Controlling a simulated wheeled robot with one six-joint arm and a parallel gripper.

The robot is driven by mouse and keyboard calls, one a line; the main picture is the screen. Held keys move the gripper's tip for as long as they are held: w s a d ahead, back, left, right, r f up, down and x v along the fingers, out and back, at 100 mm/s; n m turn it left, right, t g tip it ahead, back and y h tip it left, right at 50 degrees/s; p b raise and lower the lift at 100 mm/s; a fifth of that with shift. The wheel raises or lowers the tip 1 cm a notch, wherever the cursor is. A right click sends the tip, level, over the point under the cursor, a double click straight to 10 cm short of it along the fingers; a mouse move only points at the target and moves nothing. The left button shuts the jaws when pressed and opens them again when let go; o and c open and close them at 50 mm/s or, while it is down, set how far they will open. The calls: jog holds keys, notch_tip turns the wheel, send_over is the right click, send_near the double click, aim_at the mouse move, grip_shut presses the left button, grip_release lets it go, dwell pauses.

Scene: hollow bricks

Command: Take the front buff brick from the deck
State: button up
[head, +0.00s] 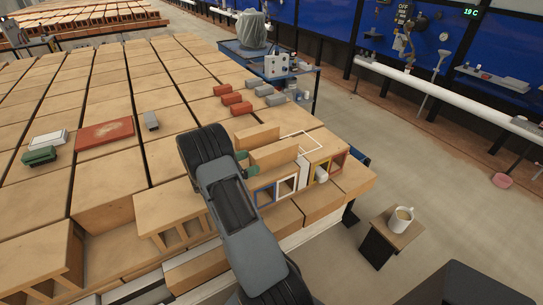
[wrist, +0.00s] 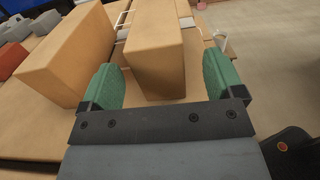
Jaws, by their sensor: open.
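The front buff brick (head: 276,153) is a long block standing on the deck (head: 328,142), near the deck's front edge. A second buff brick (head: 257,135) stands behind it, roughly parallel. My gripper (head: 247,161) is open at the left end of the front brick. In the wrist view, the front brick (wrist: 155,45) reaches in between the two green fingers of my gripper (wrist: 163,78), with a gap on each side. The second brick (wrist: 70,52) stands to the left, outside the left finger.
Blue, white and orange frames (head: 287,187) line the deck's front edge beside the front brick, with a pale cylinder (head: 321,174). A white outline (head: 303,143) marks clear deck to the right. Red bricks (head: 231,99) and grey bricks lie farther back. A mug (head: 401,220) stands on a stool.

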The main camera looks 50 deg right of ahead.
aim_at(260, 157)
jog(key=shift+p+x, duration=0.8)
jog(key=shift+x, duration=1.9)
jog(key=shift+w+f, duration=0.1)
jog(key=shift+c, duration=0.4)
jog(key=c, duration=1.2)
jog(key=shift+c, duration=0.6)
jog(key=shift+r, duration=0.2)
